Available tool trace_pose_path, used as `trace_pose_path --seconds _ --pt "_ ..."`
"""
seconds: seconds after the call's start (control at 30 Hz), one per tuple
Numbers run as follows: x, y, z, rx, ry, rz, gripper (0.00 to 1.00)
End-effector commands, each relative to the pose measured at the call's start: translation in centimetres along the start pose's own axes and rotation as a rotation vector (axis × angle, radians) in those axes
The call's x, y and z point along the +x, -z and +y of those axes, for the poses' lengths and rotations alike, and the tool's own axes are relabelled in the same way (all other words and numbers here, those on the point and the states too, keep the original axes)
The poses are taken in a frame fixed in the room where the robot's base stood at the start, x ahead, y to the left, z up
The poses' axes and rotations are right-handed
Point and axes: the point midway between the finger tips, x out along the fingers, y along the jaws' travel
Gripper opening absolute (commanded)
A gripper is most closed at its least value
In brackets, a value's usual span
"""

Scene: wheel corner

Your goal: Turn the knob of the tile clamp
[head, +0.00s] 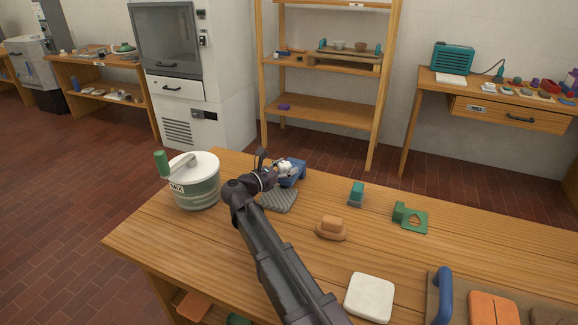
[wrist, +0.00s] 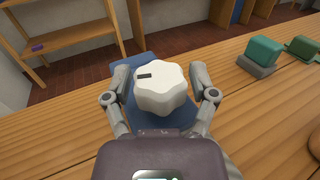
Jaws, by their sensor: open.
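The tile clamp is a blue body (head: 293,178) with a white lobed knob, on the wooden table near its far edge. In the wrist view the white knob (wrist: 163,88) has a dark mark at its upper left, and the blue body (wrist: 127,82) shows behind and beside it. My gripper (wrist: 164,82) is open, with one grey finger on each side of the knob. Small gaps seem to show between the fingers and the knob; contact is hard to tell. In the head view my gripper (head: 277,168) partly covers the clamp.
A grey ribbed pad (head: 279,201) lies under my arm. A mixing tub (head: 193,181) with a green handle stands to the left. A green-and-grey block (head: 356,194), a green piece (head: 411,217) and a tan block (head: 331,228) lie to the right. Bare wood lies between them.

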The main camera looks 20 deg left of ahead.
Motion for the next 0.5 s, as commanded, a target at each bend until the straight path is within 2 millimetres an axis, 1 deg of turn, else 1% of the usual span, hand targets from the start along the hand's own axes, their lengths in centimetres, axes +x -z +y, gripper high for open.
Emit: trace_pose_path --seconds 0.17,0.5 --pt "-2.3 0.0 0.0 0.000 -0.003 0.000 0.74" --pt "-7.5 0.0 0.0 0.000 -0.002 0.000 0.74"
